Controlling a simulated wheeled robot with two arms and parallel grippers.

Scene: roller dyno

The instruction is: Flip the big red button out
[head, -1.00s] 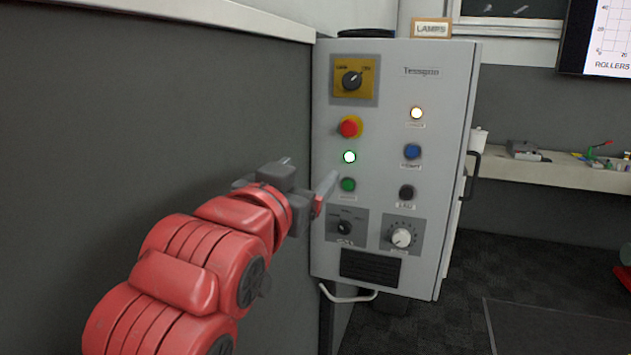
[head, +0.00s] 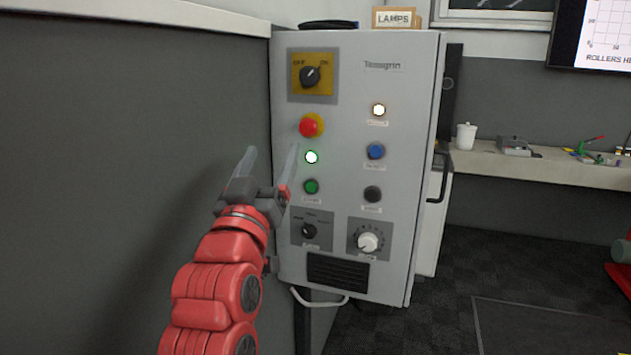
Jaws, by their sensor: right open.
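The big red button (head: 310,126) sits on a yellow surround on the front of the grey control cabinet (head: 345,75), at its left side. My right gripper (head: 270,163) is in front of the cabinet's left edge, below and left of the red button, with its fingers pointing up. It is open and empty, with a wide gap between the two fingers. It appears apart from the button. My left gripper is not in the head view.
A dark wall (head: 120,140) stands close on the left. A bench (head: 540,172) is at the right.

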